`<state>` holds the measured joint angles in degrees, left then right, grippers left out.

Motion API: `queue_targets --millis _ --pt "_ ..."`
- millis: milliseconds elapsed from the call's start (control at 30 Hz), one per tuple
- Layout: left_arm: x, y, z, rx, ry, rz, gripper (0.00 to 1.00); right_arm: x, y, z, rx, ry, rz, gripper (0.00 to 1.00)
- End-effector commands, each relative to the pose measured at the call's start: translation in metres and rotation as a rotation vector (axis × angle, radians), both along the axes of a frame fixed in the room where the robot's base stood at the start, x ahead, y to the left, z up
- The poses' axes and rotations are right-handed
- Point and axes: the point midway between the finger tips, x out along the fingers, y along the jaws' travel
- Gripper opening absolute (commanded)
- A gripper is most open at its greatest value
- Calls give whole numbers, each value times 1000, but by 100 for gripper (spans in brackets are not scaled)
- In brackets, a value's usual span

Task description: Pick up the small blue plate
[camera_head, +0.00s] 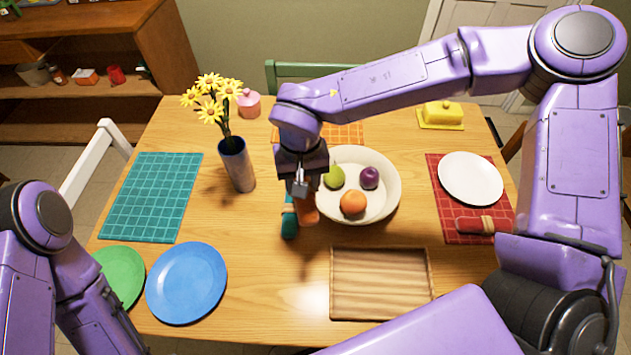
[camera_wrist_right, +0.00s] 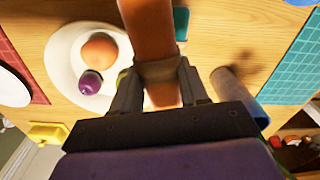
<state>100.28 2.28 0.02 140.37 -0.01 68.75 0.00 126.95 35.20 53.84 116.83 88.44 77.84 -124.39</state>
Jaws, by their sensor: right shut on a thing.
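The blue plate (camera_head: 187,283) lies flat at the front left of the table, partly overlapping a green plate (camera_head: 120,275). My right gripper (camera_head: 301,190) is at the left side of the fruit bowl, well to the right of and behind the blue plate. It is shut on an orange rolled napkin (camera_head: 306,207), which fills the space between the fingers in the right wrist view (camera_wrist_right: 152,28). A teal rolled napkin (camera_head: 289,220) is right beside it. My left arm shows at the lower left; its gripper is out of view.
A white bowl (camera_head: 385,202) with fruit stands at the centre. A blue vase (camera_head: 237,165) with yellow flowers stands left of my gripper. A wooden tray (camera_head: 381,283) lies at front; a white plate (camera_head: 471,178) is right. Bare table lies between blue plate and tray.

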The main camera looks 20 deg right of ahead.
Motion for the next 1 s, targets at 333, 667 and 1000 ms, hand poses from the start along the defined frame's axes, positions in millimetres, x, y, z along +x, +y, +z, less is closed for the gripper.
queue_targets --millis 333,667,1000 --pt "0 0 5 0 0 0 74 -51 77 -26 -2 37 -228 14" --pt "0 0 30 1 0 0 74 38 75 -66 -3 37 -235 14" --pt "0 0 40 0 0 0 74 80 73 -123 -2 37 -232 14"
